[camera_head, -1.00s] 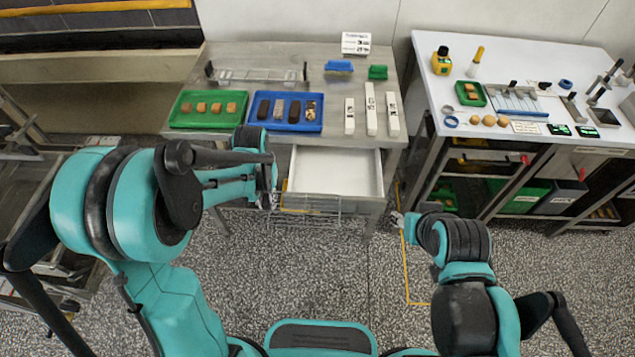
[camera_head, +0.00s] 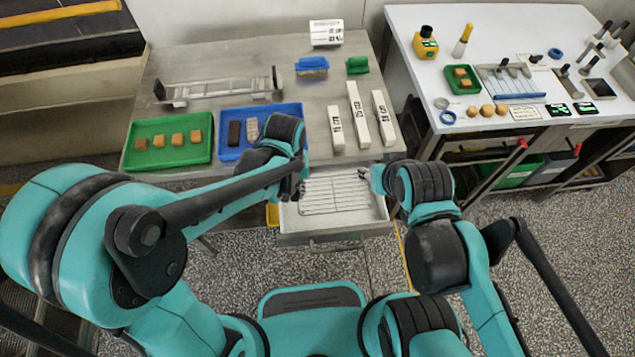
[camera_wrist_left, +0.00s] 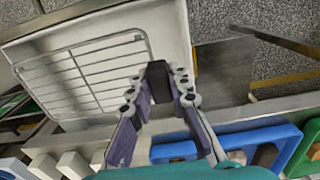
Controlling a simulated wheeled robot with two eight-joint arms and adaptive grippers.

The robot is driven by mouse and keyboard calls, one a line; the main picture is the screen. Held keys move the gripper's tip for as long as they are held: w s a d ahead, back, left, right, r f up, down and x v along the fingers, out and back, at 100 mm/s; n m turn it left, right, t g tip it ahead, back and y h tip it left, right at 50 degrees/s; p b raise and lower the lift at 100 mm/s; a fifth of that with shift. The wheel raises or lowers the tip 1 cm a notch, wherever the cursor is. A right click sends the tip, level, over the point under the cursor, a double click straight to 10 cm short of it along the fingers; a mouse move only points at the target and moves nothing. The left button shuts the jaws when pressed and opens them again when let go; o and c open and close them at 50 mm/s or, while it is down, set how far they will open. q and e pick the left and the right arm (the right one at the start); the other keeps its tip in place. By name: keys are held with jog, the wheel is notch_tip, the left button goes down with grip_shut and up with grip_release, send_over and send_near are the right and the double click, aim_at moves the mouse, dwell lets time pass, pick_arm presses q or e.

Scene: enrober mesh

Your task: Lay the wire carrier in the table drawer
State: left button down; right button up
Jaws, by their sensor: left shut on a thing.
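The wire carrier (camera_head: 338,196), a silver grid of thin rods, shows flat over the open table drawer (camera_head: 352,223). In the left wrist view the carrier (camera_wrist_left: 75,77) lies over the drawer's pale floor (camera_wrist_left: 155,18). Whether it touches the floor I cannot tell. My left gripper (camera_head: 300,187) is at the drawer's left side. In the left wrist view its fingers (camera_wrist_left: 160,84) are shut around a dark block at the carrier's edge. My right gripper (camera_head: 368,178) is near the drawer's right rear corner, small and partly hidden by its arm; its jaw opening is unclear.
On the table above the drawer stand a green tray (camera_head: 135,157) of tan blocks, a blue tray (camera_head: 229,153) and white boxes (camera_head: 358,116). A metal frame (camera_head: 220,88) lies behind the trays. A white workbench (camera_head: 510,20) with tools stands at right.

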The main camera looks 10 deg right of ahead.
pick_arm(q)
notch_tip(320, 180, down, 9)
jog(key=b, duration=0.3)
jog(key=shift+f+b, duration=0.2)
jog(key=shift+b, duration=0.15)
jog(key=shift+f, duration=0.15)
jog(key=c, duration=1.4)
grip_release()
